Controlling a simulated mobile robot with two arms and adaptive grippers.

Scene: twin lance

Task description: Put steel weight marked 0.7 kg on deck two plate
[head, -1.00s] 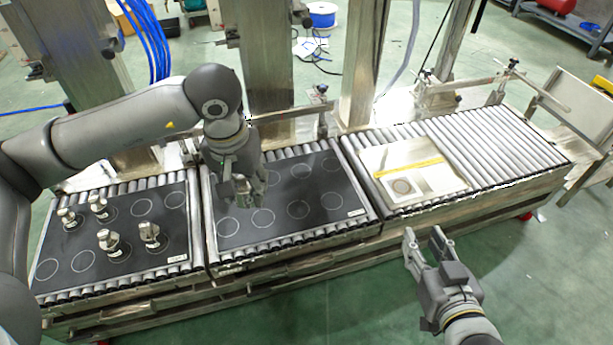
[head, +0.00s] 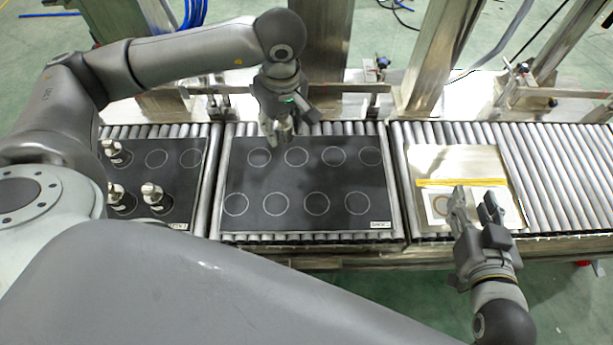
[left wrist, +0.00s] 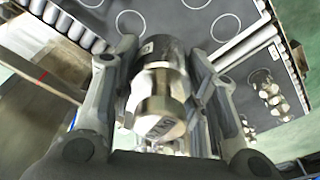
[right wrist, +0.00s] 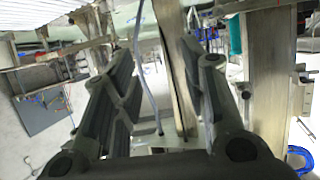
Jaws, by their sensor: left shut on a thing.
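My left gripper (head: 280,138) is over the back left part of the middle black plate (head: 330,175). The middle plate shows rings and no weights. Its small white label (head: 380,225) is hard to read. Several steel weights (head: 155,195) stand on the left black plate (head: 180,180), partly hidden by my left arm. My right gripper (head: 473,205) is open and empty in front of the right-hand plate; its fingers (right wrist: 155,95) are apart.
The right-hand pale plate (head: 455,160) has a yellow stripe and a square with a ring. Bare rollers (head: 560,170) lie to its right. Steel posts (head: 430,60) and a rail with clamps (head: 380,75) stand behind the rollers.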

